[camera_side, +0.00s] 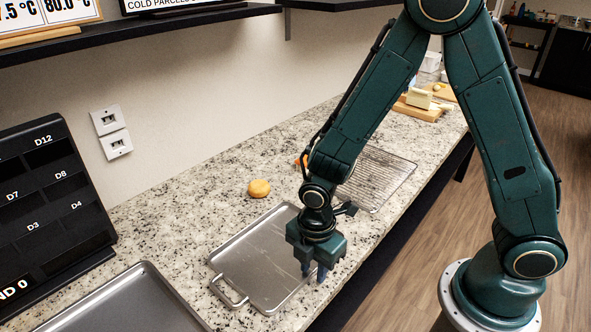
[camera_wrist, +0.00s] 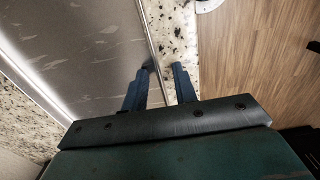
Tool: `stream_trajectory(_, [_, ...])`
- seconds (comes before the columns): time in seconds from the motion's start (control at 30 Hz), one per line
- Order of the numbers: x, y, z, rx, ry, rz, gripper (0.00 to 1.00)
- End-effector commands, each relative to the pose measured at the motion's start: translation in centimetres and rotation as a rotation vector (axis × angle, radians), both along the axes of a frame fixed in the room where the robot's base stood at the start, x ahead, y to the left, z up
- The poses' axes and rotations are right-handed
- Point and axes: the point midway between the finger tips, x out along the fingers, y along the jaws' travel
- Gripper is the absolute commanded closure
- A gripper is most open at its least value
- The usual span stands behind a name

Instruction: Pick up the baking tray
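The baking tray (camera_side: 250,255) is a shallow grey metal tray with a wire handle at its near left end, lying flat on the speckled counter. It also fills the left of the wrist view (camera_wrist: 85,45). My gripper (camera_side: 312,270) points down at the tray's right long edge. In the wrist view its blue fingers (camera_wrist: 163,70) are apart, one over the tray's inside and one over the counter strip outside. The rim runs between them, with no clear grip on it. I cannot tell the exact fingertip height. My arm hides the tray's far right corner.
A second metal tray (camera_side: 125,305) lies at the near left. A black labelled rack (camera_side: 40,205) stands at left. The counter's front edge is close to my gripper.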

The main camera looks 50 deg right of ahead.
Motion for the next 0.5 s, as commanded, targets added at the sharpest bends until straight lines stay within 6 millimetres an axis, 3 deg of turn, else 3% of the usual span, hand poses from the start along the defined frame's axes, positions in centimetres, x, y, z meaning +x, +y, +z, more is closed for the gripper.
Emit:
stream_trajectory(0.3, [0.0,0.0,0.03,0.0,0.0,0.0,0.72])
stream_trajectory(0.43, [0.0,0.0,0.04,0.0,0.0,0.0,0.95])
stream_trajectory(0.5, [0.0,0.01,0.04,0.0,0.0,0.0,1.0])
